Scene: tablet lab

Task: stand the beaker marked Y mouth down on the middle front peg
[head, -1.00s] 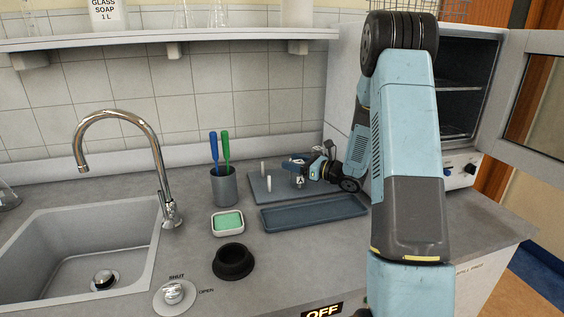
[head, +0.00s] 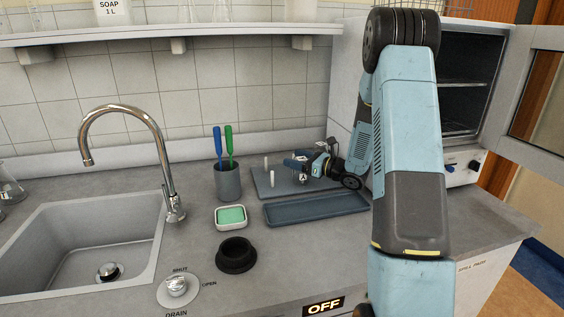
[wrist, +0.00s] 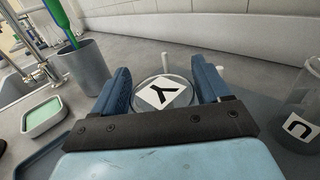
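The clear beaker marked Y (wrist: 163,94) lies between the two blue fingers of my gripper (wrist: 163,84) in the wrist view, with the fingers against both its sides. In the head view the beaker (head: 302,177) is small, over the peg board (head: 325,184), and its label looks upside down. My gripper (head: 300,164) reaches in from the right. One peg (head: 272,178) stands at the board's front left and another (head: 266,162) behind it. Whether a peg is inside the beaker, or its rim touches the board, I cannot tell.
A beaker marked U (wrist: 298,120) stands close on the right in the wrist view. A blue-grey tray (head: 315,208) lies in front of the board. A cup with two brushes (head: 228,182), a green sponge dish (head: 231,216) and a black ring (head: 236,255) stand to the left.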

